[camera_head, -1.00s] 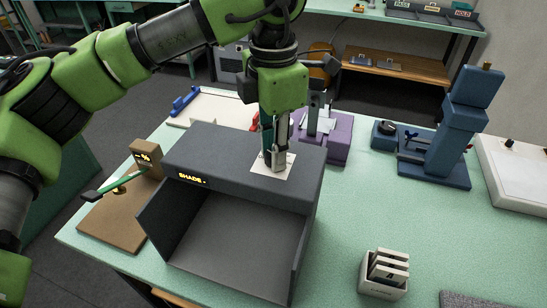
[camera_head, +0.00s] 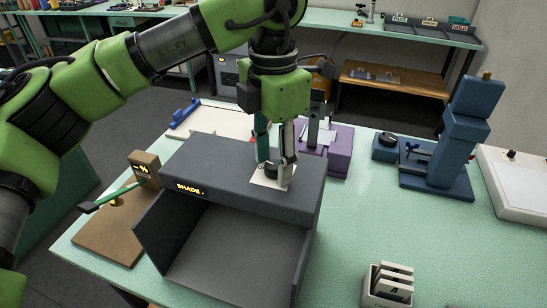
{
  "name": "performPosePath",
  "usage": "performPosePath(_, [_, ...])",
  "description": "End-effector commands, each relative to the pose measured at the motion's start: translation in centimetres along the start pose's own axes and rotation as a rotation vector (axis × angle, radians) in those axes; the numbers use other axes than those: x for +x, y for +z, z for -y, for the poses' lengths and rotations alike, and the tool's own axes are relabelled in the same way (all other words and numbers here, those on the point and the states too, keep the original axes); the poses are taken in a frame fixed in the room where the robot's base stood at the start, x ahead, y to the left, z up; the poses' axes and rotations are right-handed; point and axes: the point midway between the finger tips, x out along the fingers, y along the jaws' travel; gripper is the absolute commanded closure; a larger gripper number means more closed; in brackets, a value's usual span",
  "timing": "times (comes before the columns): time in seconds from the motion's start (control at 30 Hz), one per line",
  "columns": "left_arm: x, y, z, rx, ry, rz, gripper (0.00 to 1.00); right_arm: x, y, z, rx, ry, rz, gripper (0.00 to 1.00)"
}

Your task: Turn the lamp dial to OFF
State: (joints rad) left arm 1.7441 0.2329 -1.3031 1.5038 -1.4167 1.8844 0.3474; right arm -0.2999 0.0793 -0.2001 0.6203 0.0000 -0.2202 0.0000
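A dark grey light box (camera_head: 232,168) stands on the table with an open front and a lit yellow "SHADE" readout (camera_head: 189,188) on its upper edge. On its top is a white plate (camera_head: 259,181) with a small dark round dial (camera_head: 271,167). My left gripper (camera_head: 274,166) points down over the plate. Its fingers are spread apart, with the dial showing between them at fingertip height. I cannot tell whether either finger touches the dial. The plate's markings are too small or hidden to read. My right gripper is not in view.
A brown stand (camera_head: 112,226) with a green lever is left of the box. A purple fixture (camera_head: 339,160) is behind it, and a blue press (camera_head: 447,150) stands back right. A pale holder (camera_head: 388,286) with cards is front right. The table's middle right is clear.

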Motion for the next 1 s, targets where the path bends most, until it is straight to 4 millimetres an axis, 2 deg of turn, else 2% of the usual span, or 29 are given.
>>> performPosePath(0.37, [-0.5,0.0,0.0,0.001,0.0,0.0,0.6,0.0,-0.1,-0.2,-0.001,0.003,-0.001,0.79])
performPosePath(0.53, [-3.1,0.1,0.0,0.001,0.001,0.002,0.6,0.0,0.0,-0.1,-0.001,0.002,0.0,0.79])
performPosePath(0.8, [-9.0,0.1,0.0,-0.001,0.002,0.002,0.6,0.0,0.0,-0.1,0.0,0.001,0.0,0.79])
performPosePath(1.0, [-11.3,0.0,0.0,0.0,0.001,0.0,0.6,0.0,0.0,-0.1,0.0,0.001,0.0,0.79])
